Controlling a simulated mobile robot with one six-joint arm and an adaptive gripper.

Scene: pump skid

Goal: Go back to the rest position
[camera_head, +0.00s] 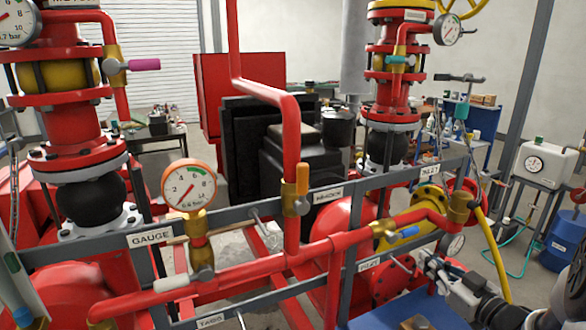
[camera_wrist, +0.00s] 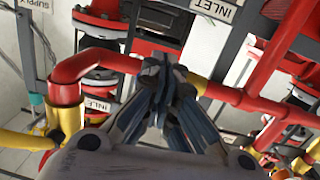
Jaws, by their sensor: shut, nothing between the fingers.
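My gripper (camera_head: 430,266) is at the lower right of the head view, in front of the skid's grey rail and near the flange under the blue-handled valve. In the wrist view my gripper (camera_wrist: 160,75) has its fingers together and empty, in front of the red pipe (camera_wrist: 225,92). I cannot tell the exact gap between the fingertips and the pipe. My arm (camera_head: 500,312) reaches in from the lower right corner.
A pressure gauge (camera_head: 189,186) stands on the front pipe. An orange-handled valve (camera_head: 302,185) and a blue-handled valve (camera_head: 400,235) sit on red pipes close by. A yellow hose (camera_head: 490,255) hangs right of my gripper. Open floor shows at the right.

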